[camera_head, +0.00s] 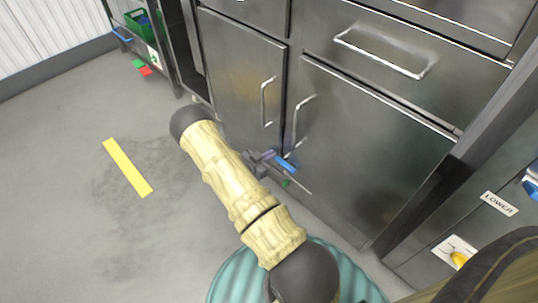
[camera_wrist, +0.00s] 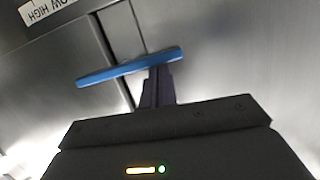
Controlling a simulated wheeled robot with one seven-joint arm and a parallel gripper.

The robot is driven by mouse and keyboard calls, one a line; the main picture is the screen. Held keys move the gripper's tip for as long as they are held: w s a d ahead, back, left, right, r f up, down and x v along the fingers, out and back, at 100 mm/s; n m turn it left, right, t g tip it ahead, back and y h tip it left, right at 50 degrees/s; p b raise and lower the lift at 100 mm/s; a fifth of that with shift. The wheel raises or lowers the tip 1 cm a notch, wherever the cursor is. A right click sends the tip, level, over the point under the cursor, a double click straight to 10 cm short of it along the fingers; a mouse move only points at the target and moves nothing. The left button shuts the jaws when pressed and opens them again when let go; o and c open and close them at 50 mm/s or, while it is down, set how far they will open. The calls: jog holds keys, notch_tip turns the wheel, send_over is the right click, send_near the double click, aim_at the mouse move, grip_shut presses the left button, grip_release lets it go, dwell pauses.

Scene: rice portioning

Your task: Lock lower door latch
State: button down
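My gripper (camera_head: 267,160) is low in front of the steel cabinet doors, near the gap between them. A blue bar (camera_head: 286,164), perhaps a latch handle, is at its fingertips. In the wrist view the blue bar (camera_wrist: 125,68) lies across the ends of my dark fingers (camera_wrist: 157,88) and extends to the left. The fingers look close together. I cannot tell whether they clasp the bar or only touch it. A thin rod (camera_head: 300,186) runs out to the lower right of the gripper. No latch mechanism is clearly visible.
The left door (camera_head: 235,75) and right door (camera_head: 365,150) look shut. A panel at the right bears a "LOWER" label (camera_head: 499,203), a yellow knob (camera_head: 459,259) and a blue part (camera_head: 531,186).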

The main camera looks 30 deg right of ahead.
notch_tip(320, 180, up, 4)
jog(key=p, duration=0.2)
jog(key=shift+p, duration=0.35)
jog(key=p+v, duration=0.3)
jog(key=v, duration=0.7)
jog(key=shift+w+p, duration=0.15)
jog(key=shift+p, duration=0.25)
